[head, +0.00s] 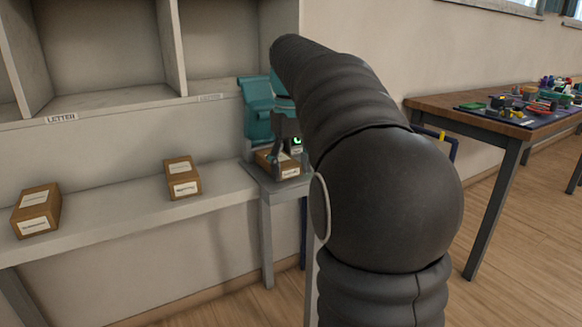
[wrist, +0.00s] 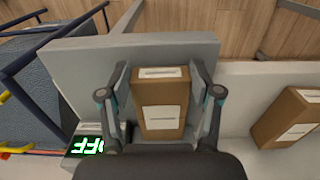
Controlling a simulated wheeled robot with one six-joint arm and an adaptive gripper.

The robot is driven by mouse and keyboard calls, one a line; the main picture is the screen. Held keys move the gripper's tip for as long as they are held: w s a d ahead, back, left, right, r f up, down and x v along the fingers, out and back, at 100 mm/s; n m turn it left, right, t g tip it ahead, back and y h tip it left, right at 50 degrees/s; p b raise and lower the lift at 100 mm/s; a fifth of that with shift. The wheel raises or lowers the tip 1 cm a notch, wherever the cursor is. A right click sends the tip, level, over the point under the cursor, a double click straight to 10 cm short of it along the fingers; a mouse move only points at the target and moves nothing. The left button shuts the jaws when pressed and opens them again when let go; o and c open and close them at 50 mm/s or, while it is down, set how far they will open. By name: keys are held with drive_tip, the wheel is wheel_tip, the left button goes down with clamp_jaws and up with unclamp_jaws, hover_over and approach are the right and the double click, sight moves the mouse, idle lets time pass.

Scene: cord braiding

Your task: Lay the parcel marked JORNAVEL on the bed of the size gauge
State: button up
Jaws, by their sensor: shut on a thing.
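My gripper (head: 285,148) is shut on a brown parcel (head: 270,163) over a small grey stand next to the shelf. In the wrist view the held parcel (wrist: 158,105) lies between the two fingers, with white labels on its top and end. The lettering on it is too small to read, so I cannot tell whether it says JORNAVEL. A lit green display (wrist: 87,145), reading OFF upside down, sits beside the grey top (wrist: 75,65) under the parcel, seemingly the gauge bed. I cannot tell whether the parcel touches that surface.
Two other labelled parcels lie on the pale shelf: one in the middle (head: 182,177), one at far left (head: 37,210). A teal object (head: 258,105) stands behind my gripper. A table with colourful items (head: 515,108) is at right. My arm hides the centre.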

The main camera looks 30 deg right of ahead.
drive_tip(key=o, duration=1.1)
drive_tip(key=shift+f, duration=0.1)
drive_tip(key=shift+o, duration=0.2)
wheel_tip(320, 180, up, 12)
drive_tip(key=p, duration=0.3)
drive_tip(key=s+a+f+t, duration=0.2)
drive_tip(key=s+a+f, duration=0.5)
drive_tip(key=s+f, duration=0.3)
drive_tip(key=s+a+f+t, duration=0.3)
drive_tip(key=s+a+f, duration=0.4)
drive_tip(key=s+f, duration=0.4)
drive_tip(key=shift+a+f+t, duration=0.25)
drive_tip(key=shift+f+t, duration=0.05)
drive_tip(key=shift+f, duration=1)
